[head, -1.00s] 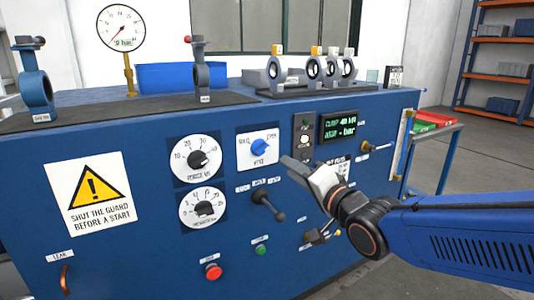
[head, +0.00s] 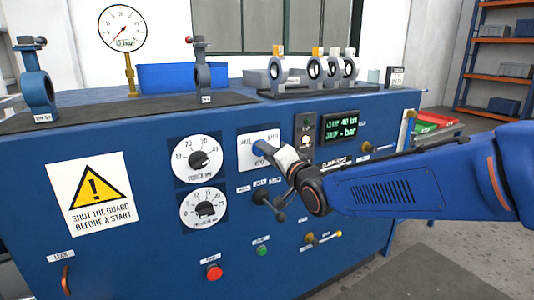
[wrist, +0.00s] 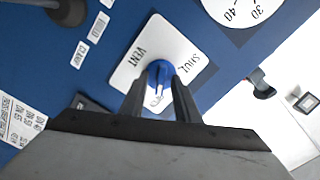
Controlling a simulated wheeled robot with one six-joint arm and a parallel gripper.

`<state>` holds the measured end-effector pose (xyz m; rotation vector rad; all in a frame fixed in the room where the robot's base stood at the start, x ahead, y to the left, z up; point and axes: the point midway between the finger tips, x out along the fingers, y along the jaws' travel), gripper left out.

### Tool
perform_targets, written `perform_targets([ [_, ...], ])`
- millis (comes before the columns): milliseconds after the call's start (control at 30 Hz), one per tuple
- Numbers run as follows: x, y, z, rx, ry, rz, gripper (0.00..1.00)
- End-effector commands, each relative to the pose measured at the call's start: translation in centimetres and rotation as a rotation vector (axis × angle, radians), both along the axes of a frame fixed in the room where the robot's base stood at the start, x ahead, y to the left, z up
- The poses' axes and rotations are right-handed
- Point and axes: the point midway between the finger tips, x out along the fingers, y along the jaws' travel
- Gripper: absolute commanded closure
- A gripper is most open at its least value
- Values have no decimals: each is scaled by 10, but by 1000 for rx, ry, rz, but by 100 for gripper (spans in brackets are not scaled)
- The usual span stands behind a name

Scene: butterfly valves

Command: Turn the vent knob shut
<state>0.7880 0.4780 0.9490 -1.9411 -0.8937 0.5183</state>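The vent knob (wrist: 159,73) is blue, on a white plate (wrist: 128,72) marked VENT and SHUT in the wrist view. Its pale mark points down the picture, not at the word SHUT. My gripper (wrist: 160,84) has one dark finger on each side of the knob's grip, with a narrow gap seeming to show beside it. I cannot tell whether either finger touches. In the head view, my gripper (head: 264,150) is at the plate (head: 248,154) and hides most of the knob.
Two white dials (head: 197,158) lie left of the plate. A black lever (head: 268,200) sticks out just below my gripper. A red button (head: 214,272) and a green button (head: 262,250) are lower on the blue panel. A lit display (head: 341,128) is to the right.

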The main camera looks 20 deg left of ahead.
Motion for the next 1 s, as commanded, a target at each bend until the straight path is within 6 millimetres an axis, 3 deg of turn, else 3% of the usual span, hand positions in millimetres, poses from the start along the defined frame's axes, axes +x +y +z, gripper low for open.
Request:
perform_targets([
  [333, 2, 3, 1, 1, -1, 0, 71],
  [467, 2, 2, 1, 1, -1, 0, 100],
  [1000, 2, 2, 0, -64, -77, 1, 100],
])
